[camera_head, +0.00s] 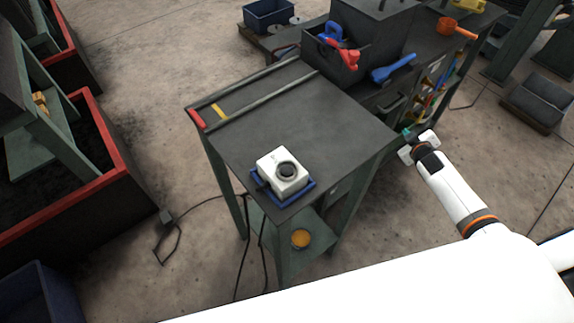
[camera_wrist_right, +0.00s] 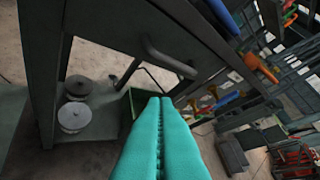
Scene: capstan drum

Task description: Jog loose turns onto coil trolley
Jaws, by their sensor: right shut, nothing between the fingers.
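A white box with a round black knob or button (camera_head: 283,170) sits in a blue tray (camera_head: 308,184) at the near edge of a dark-topped bench (camera_head: 265,120) in the head view. My right gripper (camera_head: 407,134) is just off the bench's right corner, apart from the box. In the right wrist view its teal fingers (camera_wrist_right: 161,130) are pressed together with nothing between them. Ahead of them is a grey bar handle (camera_wrist_right: 166,58) on a dark panel. I cannot make out a drum, loose turns or a coil trolley for certain. My left gripper is not in view.
A dark box (camera_head: 335,60) with blue and red tools stands at the bench's back. An orange scoop (camera_head: 450,27) lies farther right. Grey discs (camera_wrist_right: 75,117) stand low at left in the wrist view. Red-rimmed bins (camera_head: 110,150) line the left. The bench's middle is clear.

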